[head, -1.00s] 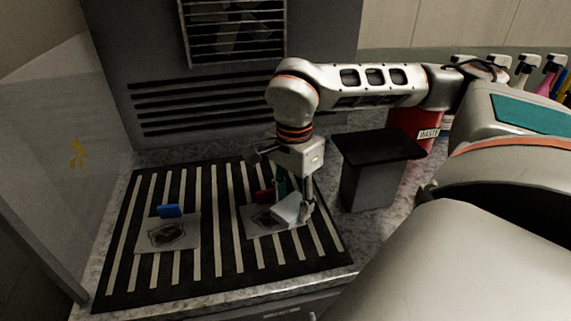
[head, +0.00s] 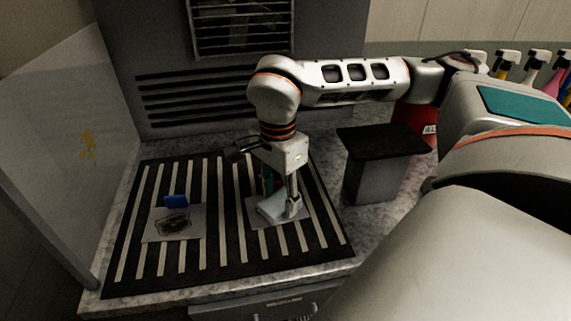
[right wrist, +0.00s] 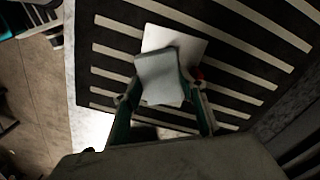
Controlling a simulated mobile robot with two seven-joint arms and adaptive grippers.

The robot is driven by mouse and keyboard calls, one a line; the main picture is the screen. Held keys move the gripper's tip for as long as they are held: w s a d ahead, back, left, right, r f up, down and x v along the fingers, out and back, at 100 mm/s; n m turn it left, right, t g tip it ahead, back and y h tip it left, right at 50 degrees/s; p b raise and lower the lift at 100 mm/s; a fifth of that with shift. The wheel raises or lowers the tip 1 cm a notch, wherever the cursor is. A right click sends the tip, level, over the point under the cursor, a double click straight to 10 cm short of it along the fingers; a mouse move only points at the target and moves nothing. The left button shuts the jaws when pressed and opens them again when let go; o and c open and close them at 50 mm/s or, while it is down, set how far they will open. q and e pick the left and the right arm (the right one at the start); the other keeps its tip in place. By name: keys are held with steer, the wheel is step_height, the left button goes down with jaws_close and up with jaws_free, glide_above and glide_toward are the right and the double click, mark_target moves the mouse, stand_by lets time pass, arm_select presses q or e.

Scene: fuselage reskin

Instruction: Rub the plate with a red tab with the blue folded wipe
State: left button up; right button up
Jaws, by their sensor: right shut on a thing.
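The plate with the red tab (right wrist: 165,36) lies flat on the striped mat, partly covered by my right gripper and the wipe. It also shows in the head view (head: 252,212). Its red tab (right wrist: 198,73) peeks out beside one finger in the right wrist view and is hidden in the head view. My right gripper (head: 279,203) points down over this plate, shut on the pale blue-grey folded wipe (head: 271,211). The wipe also shows between the fingers in the right wrist view (right wrist: 160,78). It is at the plate's surface; contact is hard to confirm. My left gripper is out of view.
A second plate (head: 156,229) with a blue tab (head: 176,201) and a dark smudge lies left on the striped mat (head: 226,256). A grey bin with a black top (head: 372,180) stands right, with a red waste container (head: 415,128) behind it. A clear panel (head: 62,150) stands left.

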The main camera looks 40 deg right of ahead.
mark_target(254, 215)
steer(key=shift+w+a, duration=0.25)
steer(key=shift+a, duration=0.3)
steer(key=shift+w+a, duration=0.2)
steer(key=shift+a, duration=0.3)
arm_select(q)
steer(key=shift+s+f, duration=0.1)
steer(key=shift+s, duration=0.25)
arm_select(e)
steer(key=shift+w+a+f, duration=0.1)
steer(key=shift+a, duration=0.2)
steer(key=shift+w+a, duration=0.4)
steer(key=shift+a, duration=0.3)
steer(key=shift+w+a, duration=0.35)
steer(key=shift+a, duration=0.35)
steer(key=shift+r+p, duration=0.45)
step_height(254, 215, up, 5)
steer(key=p, duration=0.4)
steer(key=shift+r, duration=0.15)
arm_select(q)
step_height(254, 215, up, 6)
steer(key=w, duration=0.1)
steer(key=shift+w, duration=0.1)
